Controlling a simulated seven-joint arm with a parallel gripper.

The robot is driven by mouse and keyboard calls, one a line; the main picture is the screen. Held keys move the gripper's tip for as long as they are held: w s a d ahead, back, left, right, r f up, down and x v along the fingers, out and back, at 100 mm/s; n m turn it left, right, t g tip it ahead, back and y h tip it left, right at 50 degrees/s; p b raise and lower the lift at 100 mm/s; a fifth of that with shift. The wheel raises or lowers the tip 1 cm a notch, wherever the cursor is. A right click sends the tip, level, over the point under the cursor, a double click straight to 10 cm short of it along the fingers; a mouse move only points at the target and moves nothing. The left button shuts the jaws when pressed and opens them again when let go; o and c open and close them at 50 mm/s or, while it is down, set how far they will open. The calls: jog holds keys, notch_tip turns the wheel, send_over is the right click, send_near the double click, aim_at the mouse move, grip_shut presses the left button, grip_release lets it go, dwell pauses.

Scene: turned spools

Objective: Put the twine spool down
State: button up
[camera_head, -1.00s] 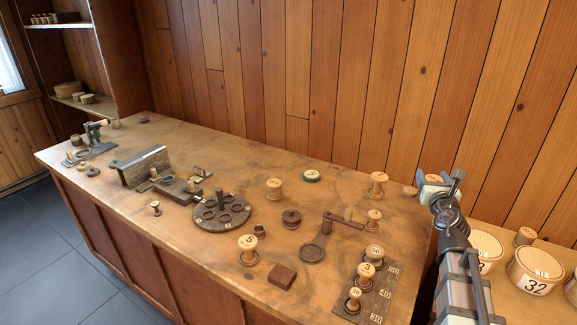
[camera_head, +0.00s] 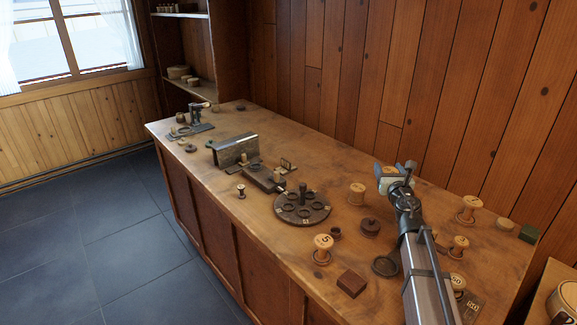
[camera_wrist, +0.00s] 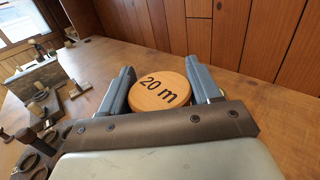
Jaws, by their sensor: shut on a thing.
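The twine spool shows in the wrist view as a round wooden top (camera_wrist: 161,95) marked "20 m". My gripper (camera_wrist: 160,80) is shut on it, with one grey finger at each side. Its lower part is hidden below the top. In the head view my gripper (camera_head: 389,173) is over the back right part of the wooden workbench (camera_head: 215,170), to the right of a wooden spool (camera_head: 357,193). The held spool is mostly hidden there by the gripper. I cannot tell how high it is above the bench.
A spool marked 5 (camera_head: 322,243), a brown block (camera_head: 351,283) and a dark round rack (camera_head: 302,208) stand left of my arm. Spools (camera_head: 468,208) and a green block (camera_head: 529,233) stand to the right. A plank wall (camera_head: 440,90) is close behind.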

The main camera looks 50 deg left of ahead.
jog(key=s+a+f+n+g+y, duration=0.1)
jog(key=s+a+n+g+y, duration=0.15)
jog(key=a, duration=1.35)
jog(key=s+a+f+n+g+y, duration=0.1)
jog(key=a+n+g+y, duration=0.2)
jog(key=a, duration=1.3)
jog(key=shift+m+g+h, duration=0.25)
jog(key=shift+g+h, duration=0.3)
jog(key=shift+h, duration=0.2)
jog(key=shift+d+f, duration=0.15)
jog(key=shift+f, duration=2.15)
jog(key=shift+d+f, duration=0.1)
jog(key=shift+f, duration=2.15)
jog(key=shift+f, duration=0.1)
jog(key=o, duration=1.1)
jog(key=d, duration=0.1)
jog(key=s+d+r, duration=0.1)
jog(key=d, duration=0.1)
jog(key=shift+r, duration=0.1)
notch_tip(320, 180, up, 6)
